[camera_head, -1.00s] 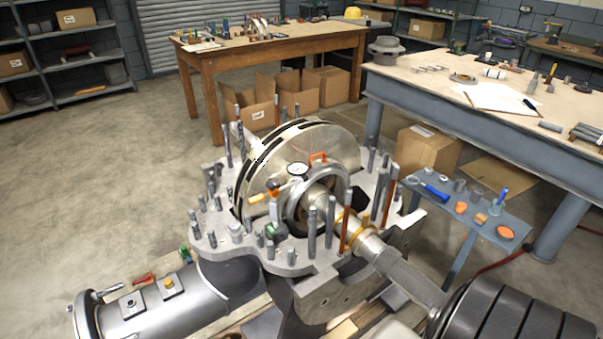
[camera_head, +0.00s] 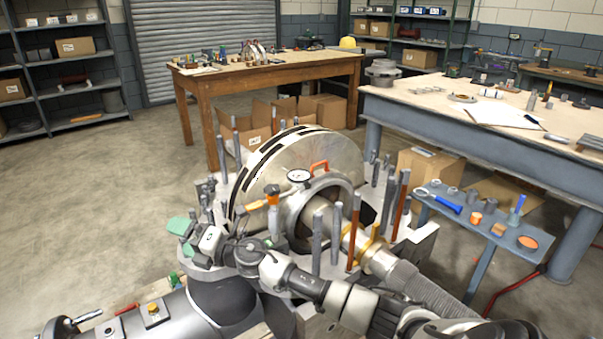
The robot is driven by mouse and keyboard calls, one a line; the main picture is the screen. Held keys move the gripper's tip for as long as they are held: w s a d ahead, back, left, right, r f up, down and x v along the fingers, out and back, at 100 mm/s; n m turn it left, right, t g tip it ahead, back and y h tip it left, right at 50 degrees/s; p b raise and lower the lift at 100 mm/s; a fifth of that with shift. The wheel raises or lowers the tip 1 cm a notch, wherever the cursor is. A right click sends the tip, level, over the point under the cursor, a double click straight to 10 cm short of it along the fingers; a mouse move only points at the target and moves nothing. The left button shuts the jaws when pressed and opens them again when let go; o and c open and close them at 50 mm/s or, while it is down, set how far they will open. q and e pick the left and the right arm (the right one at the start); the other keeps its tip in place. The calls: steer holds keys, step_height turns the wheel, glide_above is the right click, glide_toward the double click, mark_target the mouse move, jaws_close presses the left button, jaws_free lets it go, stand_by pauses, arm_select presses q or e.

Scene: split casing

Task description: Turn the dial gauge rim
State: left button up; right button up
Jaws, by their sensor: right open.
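The dial gauge (camera_head: 299,176) has a round white face and a dark rim. It sits above the bearing ring around the shaft, in front of the large metal disc (camera_head: 325,150). An orange handle (camera_head: 319,167) is just right of it, and an orange-and-black fitting (camera_head: 271,193) is to its lower left. My right arm comes in from the lower right across the casing. My right gripper (camera_head: 185,238) is open at the casing's left edge, left of and below the gauge, well apart from it. It appears empty. My left gripper is not in view.
Upright studs (camera_head: 317,243) stand around the lower casing (camera_head: 420,240), close to the gauge and my right arm. A small blue side table (camera_head: 470,222) with tools is at right. A wooden workbench (camera_head: 270,72) stands behind. The floor at left is clear.

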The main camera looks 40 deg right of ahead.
steer(key=w+d+r+n+g, duration=0.3)
steer(key=w+d+n+g, duration=0.15)
steer(key=n, duration=0.25)
steer(key=n+g+h, duration=0.1)
steer(key=g+h, duration=0.6)
steer(key=h, duration=0.3)
glide_toward(300, 175)
steer(key=x, duration=0.6)
steer(key=shift+x, duration=1.1)
